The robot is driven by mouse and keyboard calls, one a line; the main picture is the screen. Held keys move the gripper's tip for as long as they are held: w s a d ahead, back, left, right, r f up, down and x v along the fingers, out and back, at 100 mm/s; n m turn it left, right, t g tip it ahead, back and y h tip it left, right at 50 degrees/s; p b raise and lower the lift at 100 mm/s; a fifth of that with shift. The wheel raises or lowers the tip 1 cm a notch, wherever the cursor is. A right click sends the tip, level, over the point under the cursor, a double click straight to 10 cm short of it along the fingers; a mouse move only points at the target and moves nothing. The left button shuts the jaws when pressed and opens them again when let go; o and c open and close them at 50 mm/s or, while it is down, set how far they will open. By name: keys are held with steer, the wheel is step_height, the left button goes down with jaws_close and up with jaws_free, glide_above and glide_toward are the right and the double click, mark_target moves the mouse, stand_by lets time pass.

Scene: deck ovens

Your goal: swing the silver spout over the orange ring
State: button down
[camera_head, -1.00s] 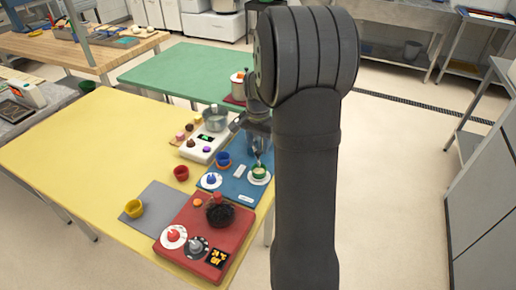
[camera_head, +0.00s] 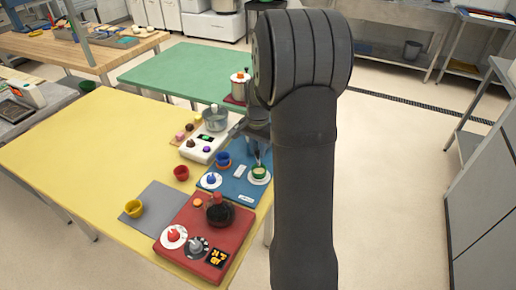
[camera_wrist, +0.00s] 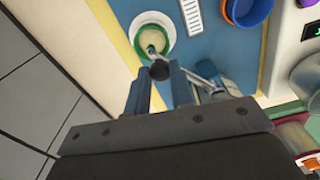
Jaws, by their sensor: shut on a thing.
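The silver spout (camera_wrist: 204,82) has its outlet end over the green ring (camera_wrist: 136,30) on the blue board, seen in the wrist view. My gripper (camera_wrist: 160,85) is shut on the spout near its black knob (camera_wrist: 160,70). In the head view my gripper (camera_head: 256,130) is over the far right part of the board, partly hidden by my arm. The orange ring (camera_head: 217,165) shows around the base of a blue cup (camera_head: 223,158), left of the green ring (camera_head: 259,173). The spout's grip point is hard to see in the head view.
A red board (camera_head: 190,222) stands in front. The yellow table (camera_head: 90,160) is mostly clear at left.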

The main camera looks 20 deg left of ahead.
steer(key=shift+a, duration=0.1)
steer(key=a+m, duration=1.2)
steer(key=m, duration=0.3)
steer(key=shift+a, duration=0.2)
steer(key=shift+w+r, duration=0.1)
stand_by(0.4)
steer(key=c, duration=1.3)
jaws_free()
steer(key=shift+o, duration=0.2)
step_height(320, 180, up, 17)
steer(key=shift+r, duration=0.15)
